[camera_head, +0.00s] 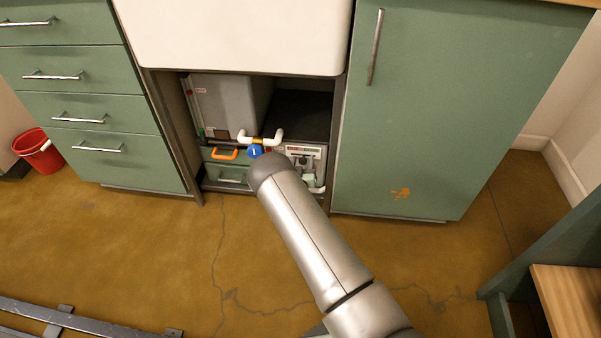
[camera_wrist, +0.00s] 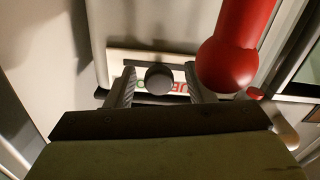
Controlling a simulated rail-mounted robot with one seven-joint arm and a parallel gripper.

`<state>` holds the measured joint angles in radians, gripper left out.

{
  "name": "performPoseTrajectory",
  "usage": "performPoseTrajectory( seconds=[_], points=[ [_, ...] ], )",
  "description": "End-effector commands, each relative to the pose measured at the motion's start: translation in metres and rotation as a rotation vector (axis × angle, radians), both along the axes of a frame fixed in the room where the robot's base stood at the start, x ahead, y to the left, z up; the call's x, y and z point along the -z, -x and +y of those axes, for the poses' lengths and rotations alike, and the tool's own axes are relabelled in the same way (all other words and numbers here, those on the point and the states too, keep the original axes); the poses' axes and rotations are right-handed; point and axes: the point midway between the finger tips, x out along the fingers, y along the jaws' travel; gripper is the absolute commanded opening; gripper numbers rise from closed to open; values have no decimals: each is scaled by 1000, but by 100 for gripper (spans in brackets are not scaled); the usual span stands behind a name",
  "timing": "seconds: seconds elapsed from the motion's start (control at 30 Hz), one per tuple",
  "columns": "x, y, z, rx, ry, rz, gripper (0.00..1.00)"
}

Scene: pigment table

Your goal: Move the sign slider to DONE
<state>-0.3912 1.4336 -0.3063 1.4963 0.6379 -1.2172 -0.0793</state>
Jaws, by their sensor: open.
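In the wrist view, a pale sign plate (camera_wrist: 178,59) sits on a light surface. It bears green lettering at the left and red lettering at the right, partly hidden. A dark round slider knob (camera_wrist: 158,80) stands in front of the lettering. My gripper (camera_wrist: 159,92) is open, one finger on each side of the knob, with a visible gap to each finger. Whether the fingertips reach the knob's depth is unclear. In the head view my arm reaches into the opening under the sink and hides the gripper. I cannot make out the sign there for certain.
A red rod with a ball end (camera_wrist: 228,62) is close to my right finger in the wrist view. In the head view, white pipes (camera_head: 272,136), a blue round handle (camera_head: 254,151), an orange handle (camera_head: 225,154) and a grey box (camera_head: 225,100) crowd the opening.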

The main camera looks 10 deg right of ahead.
Motion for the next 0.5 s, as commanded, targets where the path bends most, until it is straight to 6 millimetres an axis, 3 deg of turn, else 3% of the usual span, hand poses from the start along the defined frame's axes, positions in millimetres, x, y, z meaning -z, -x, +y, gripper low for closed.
performPoseTrajectory(
  seconds=[0.17, 0.5],
  points=[
    [-3, 26, 8, -1, 0, 3, 49],
    [-4, 106, 31, -3, 1, 5, 49]
  ],
)
